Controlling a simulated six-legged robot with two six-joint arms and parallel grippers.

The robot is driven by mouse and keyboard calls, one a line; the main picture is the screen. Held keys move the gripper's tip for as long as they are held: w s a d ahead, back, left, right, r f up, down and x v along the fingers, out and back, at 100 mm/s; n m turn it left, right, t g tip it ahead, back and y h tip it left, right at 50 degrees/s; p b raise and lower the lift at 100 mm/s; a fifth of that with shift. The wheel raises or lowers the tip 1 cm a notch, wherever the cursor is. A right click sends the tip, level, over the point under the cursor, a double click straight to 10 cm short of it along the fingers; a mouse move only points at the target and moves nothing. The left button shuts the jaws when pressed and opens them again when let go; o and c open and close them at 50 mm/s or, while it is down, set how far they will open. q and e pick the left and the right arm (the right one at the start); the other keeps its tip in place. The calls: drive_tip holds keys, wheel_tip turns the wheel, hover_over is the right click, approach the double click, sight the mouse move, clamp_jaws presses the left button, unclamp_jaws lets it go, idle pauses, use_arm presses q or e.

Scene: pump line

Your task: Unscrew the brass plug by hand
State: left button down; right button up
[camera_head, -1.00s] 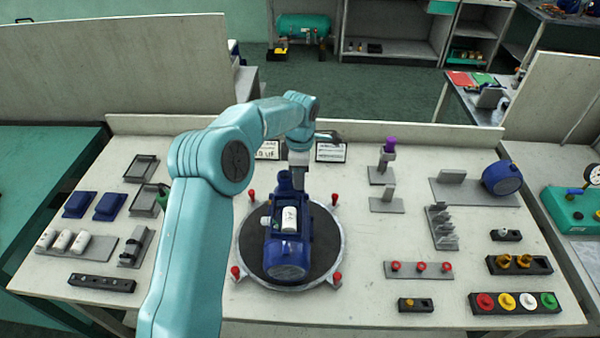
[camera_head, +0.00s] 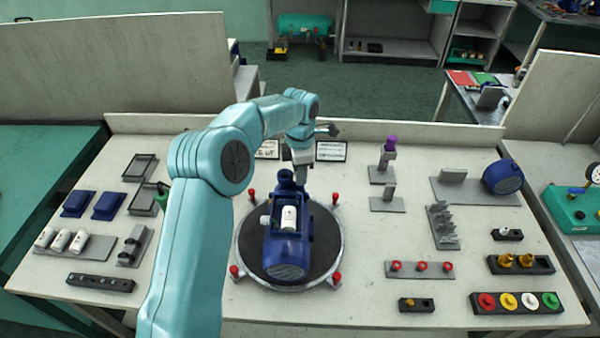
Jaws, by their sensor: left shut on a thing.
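The blue pump (camera_head: 287,248) sits on a round dark turntable (camera_head: 325,262) with a pale rim, a white cylinder (camera_head: 289,218) in its open middle. My left gripper (camera_head: 301,187) points down at the pump's far end, beside its dark blue upright neck (camera_head: 285,178). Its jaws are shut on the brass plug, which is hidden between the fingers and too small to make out. My right gripper is not in view.
Red knobs (camera_head: 336,277) stand around the turntable. At right are a black holder with two brass fittings (camera_head: 505,260), a block with coloured caps (camera_head: 486,302) and a blue round cover (camera_head: 502,177). Trays and white cylinders (camera_head: 62,240) lie at left.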

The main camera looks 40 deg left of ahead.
use_arm(q)
drive_tip(key=shift+s+d+f, duration=0.1)
drive_tip(key=shift+n+b, duration=0.3)
drive_tip(key=shift+n, duration=1.1)
drive_tip(key=shift+f+n, duration=0.1)
drive_tip(key=shift+n, duration=1.4)
